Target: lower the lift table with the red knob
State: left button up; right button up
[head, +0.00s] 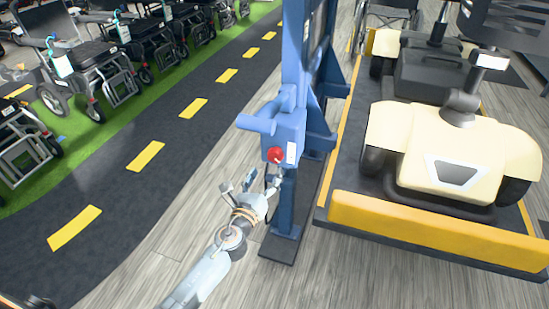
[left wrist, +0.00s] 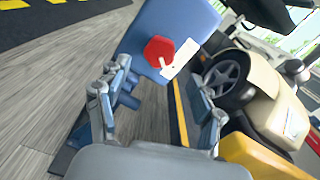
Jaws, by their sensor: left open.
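The red knob (head: 276,154) sits on the blue control box (head: 285,130) on the lift's blue post (head: 297,60). In the left wrist view the knob (left wrist: 158,51) is ahead, beside a white label. The lift table (head: 435,222) is a dark platform with a yellow front edge, right of the post, bearing a cream scooter (head: 450,150). My left gripper (head: 262,182) is open and empty, just below the knob and apart from it. Its spread fingers (left wrist: 168,92) frame the lower picture in the left wrist view. My right gripper is not in view.
Several wheelchairs (head: 105,70) stand on a green strip at upper left. A dark lane with yellow dashes (head: 145,156) runs beside them. The wooden floor (head: 190,215) left of the post is clear. The post's base plate (head: 281,246) lies close to my left arm.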

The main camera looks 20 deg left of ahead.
aim_at(274, 158)
pick_arm(q)
jog(key=w+b, duration=0.1)
jog(key=w, duration=0.5)
jog(key=shift+w+d+f, duration=0.1)
jog(key=shift+w, duration=0.95)
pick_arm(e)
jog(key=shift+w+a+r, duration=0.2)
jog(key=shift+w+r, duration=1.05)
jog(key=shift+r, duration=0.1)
pick_arm(q)
jog(key=shift+c, duration=0.2)
jog(key=c, duration=1.1)
